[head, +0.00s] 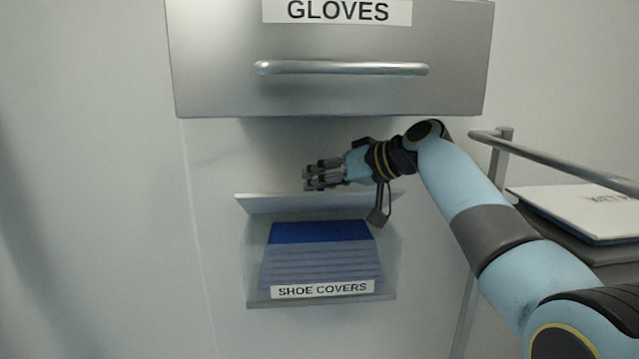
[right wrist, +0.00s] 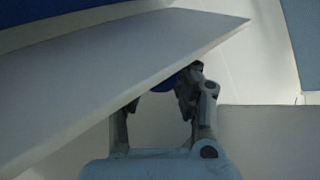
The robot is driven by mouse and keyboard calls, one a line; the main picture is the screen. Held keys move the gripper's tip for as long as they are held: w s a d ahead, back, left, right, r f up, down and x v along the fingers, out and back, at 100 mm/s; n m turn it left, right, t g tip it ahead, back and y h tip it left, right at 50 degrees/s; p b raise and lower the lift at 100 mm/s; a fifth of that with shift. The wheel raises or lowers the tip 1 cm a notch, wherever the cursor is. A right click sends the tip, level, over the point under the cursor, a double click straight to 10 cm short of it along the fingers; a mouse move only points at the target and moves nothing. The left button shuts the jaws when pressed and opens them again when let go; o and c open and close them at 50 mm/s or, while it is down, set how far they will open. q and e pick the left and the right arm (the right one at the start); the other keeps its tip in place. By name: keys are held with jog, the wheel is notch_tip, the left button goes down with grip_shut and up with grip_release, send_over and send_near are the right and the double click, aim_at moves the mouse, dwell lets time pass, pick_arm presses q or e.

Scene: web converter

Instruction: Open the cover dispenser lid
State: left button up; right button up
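The cover dispenser (head: 252,262) is a pale, see-through box on the wall, labelled SHOE COVERS, with a stack of blue covers (head: 320,240) inside. Its lid (head: 285,204) is a thin pale panel across the top; how far it is tilted is hard to tell. My right gripper (head: 308,175) is just above the lid's upper edge, its fingers pointing left. In the right wrist view the lid (right wrist: 110,75) crosses in front of the fingers and partly hides them. The fingers stand apart with nothing seen between them; contact with the lid is unclear. My left gripper is not in view.
A metal GLOVES drawer unit (head: 330,95) with a bar handle (head: 340,68) hangs above the dispenser, close over my right wrist. At right are a metal rail (head: 560,162) and a white-topped stack (head: 580,212). The wall at left is clear.

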jog(key=o, duration=0.4)
jog(key=shift+s+d, duration=0.1)
jog(key=shift+o, duration=0.2)
jog(key=shift+f, duration=0.1)
jog(key=shift+f, duration=0.1)
